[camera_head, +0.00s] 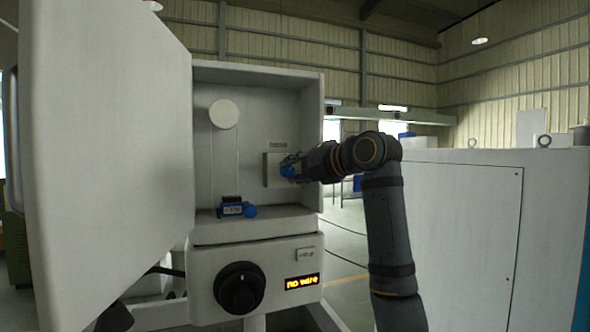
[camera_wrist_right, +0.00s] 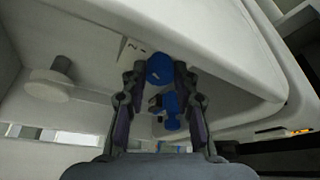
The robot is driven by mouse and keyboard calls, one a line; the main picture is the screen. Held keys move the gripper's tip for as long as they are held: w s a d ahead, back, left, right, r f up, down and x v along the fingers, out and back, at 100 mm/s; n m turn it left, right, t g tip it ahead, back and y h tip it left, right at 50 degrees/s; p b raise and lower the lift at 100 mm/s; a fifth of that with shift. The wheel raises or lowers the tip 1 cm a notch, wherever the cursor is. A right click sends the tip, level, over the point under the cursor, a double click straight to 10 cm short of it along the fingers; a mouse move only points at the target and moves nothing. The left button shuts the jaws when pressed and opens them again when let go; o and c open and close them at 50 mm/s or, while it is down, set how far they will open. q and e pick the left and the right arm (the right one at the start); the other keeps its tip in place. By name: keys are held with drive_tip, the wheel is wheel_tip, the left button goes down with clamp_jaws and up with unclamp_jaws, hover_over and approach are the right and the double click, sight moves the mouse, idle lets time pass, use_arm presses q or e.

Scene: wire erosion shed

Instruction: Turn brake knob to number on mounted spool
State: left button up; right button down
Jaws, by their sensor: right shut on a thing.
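My right gripper (camera_head: 290,169) reaches into the open cabinet from the right and is shut on the blue brake knob (camera_head: 286,171). The knob sits on a pale plate on the cabinet's back wall. In the right wrist view, the blue knob (camera_wrist_right: 159,69) lies between the fingertips (camera_wrist_right: 160,76). It has a small pale mark, and the fingers partly hide it. A round white disc (camera_head: 223,114) is on the back wall, up and left of the knob. No number setting on the knob can be read. My left gripper is not in view.
A dark and blue labelled object (camera_head: 232,207) with a blue round part stands on the cabinet floor. The cabinet door (camera_head: 110,150) is open at the left. Below are a black dial (camera_head: 239,288) and a lit "no wire" display (camera_head: 302,282). A white machine (camera_head: 465,230) stands at right.

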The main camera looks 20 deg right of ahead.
drive_tip(key=n+h, duration=0.1)
drive_tip(key=n, duration=0.2)
drive_tip(key=n+g+h, duration=0.1)
drive_tip(key=shift+a+h, duration=0.25)
drive_tip(key=shift+h, duration=0.05)
drive_tip(key=shift+n, duration=0.3)
idle(0.3)
drive_tip(key=c, duration=1)
unclamp_jaws()
drive_tip(key=shift+r, duration=0.1)
drive_tip(key=shift+r, duration=0.1)
drive_tip(key=shift+s+d+r, duration=0.1)
drive_tip(key=shift+s, duration=0.15)
drive_tip(key=v, duration=1.1)
drive_tip(key=shift+s, duration=0.3)
